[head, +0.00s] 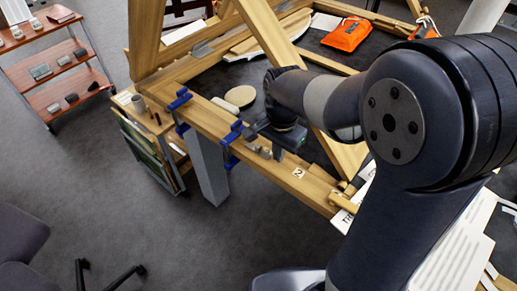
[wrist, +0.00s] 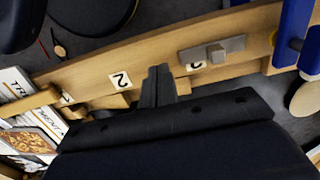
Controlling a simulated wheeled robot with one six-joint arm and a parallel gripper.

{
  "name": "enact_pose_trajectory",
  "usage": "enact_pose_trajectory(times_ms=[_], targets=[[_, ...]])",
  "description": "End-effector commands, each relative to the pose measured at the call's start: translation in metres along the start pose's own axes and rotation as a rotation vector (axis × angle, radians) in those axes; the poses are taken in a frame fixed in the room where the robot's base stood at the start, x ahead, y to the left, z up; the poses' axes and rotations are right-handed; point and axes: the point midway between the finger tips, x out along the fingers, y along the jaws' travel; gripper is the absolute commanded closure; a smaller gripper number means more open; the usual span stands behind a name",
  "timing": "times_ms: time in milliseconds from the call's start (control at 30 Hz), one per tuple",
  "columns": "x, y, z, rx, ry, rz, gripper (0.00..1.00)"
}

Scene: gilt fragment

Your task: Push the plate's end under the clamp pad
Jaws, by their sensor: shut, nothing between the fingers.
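A small grey metal plate (wrist: 230,46) with a raised block on it lies on the wooden beam (wrist: 155,52). It also shows in the head view (head: 264,152), partly crowded by my gripper. A blue clamp (wrist: 292,22) stands at the right in the wrist view, and its pad (wrist: 296,44) seems to be the dark blue part low on it. A short stretch of bare wood shows between the plate's right end and the clamp. My gripper (wrist: 158,72) is shut and empty, left of the plate and apart from it, over the beam.
A number 2 card (wrist: 121,79) lies on the beam left of my fingers; another card is partly under the plate. A second blue clamp (head: 180,100) grips the beam farther along. A pale disc (head: 240,96) and an orange pouch (head: 347,34) lie behind.

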Motion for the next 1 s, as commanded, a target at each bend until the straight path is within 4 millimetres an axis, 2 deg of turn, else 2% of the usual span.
enact_pose_trajectory(times_ms=[800, 1000], targets=[[0.018, 0.0, 0.0, 0.0, 0.0, 0.0, 1.0], [0.016, 0.0, 0.0, 0.0, 0.0, 0.0, 1.0]])
